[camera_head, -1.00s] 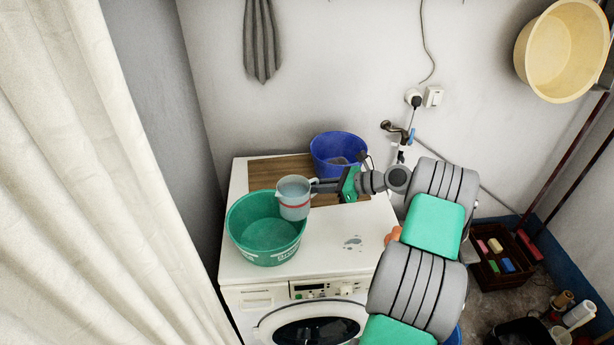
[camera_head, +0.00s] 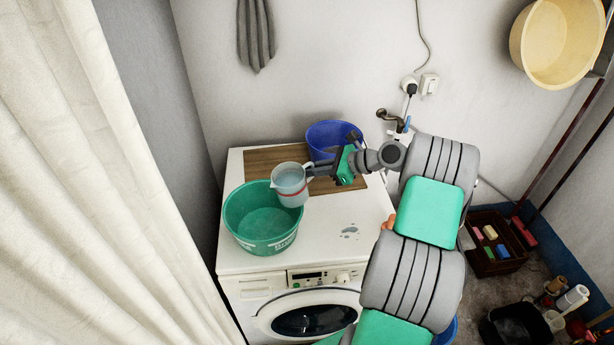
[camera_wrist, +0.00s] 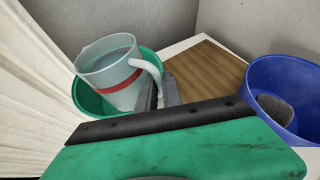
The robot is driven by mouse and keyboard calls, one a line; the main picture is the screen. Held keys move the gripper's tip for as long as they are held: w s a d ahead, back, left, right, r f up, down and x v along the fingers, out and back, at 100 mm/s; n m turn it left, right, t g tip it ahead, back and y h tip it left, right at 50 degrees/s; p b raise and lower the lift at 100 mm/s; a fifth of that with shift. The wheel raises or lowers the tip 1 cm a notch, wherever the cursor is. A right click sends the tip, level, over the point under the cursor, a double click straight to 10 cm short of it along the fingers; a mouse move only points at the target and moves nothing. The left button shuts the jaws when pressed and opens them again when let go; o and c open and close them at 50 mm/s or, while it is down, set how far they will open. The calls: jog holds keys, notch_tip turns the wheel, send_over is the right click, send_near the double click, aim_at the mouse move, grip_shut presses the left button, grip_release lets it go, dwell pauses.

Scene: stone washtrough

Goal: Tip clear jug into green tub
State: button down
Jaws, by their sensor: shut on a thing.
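The clear jug (camera_head: 290,185) has a red band and is held at the right rim of the green tub (camera_head: 262,226), partly over its opening. It leans slightly to the left in the head view. In the wrist view the jug (camera_wrist: 116,74) holds some clear liquid, and its white handle is on the gripper's side. My gripper (camera_head: 312,171) is shut on the jug's handle, and its fingers (camera_wrist: 158,93) show there in the wrist view. The green tub (camera_wrist: 88,98) is partly hidden behind the jug. Its bottom looks wet or clear in the head view.
The tub stands on a white washing machine (camera_head: 318,242). A tap (camera_head: 388,115) is on the wall. A cream curtain (camera_head: 95,190) hangs at the left.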

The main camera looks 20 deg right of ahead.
aim_at(311, 163)
jog(key=shift+r, duration=0.25)
jog(key=shift+a+r+n+h, duration=0.15)
jog(key=shift+r+n+h, duration=0.35)
jog(key=shift+r+h, duration=0.25)
jog(key=shift+r, duration=0.1)
dwell(0.3)
jog(key=shift+a+r+h, duration=0.1)
jog(key=shift+r+h, duration=0.1)
jog(key=shift+h, duration=0.05)
jog(key=shift+s+a+r+n+h, duration=0.15)
jog(key=shift+a+r+n+h, duration=0.15)
jog(key=shift+r+n+h, duration=0.2)
jog(key=shift+s+a+r+n+h, duration=0.15)
jog(key=shift+a+r+n+h, duration=0.4)
jog(key=shift+a+h, duration=0.2)
jog(key=shift+r, duration=0.1)
dwell(0.4)
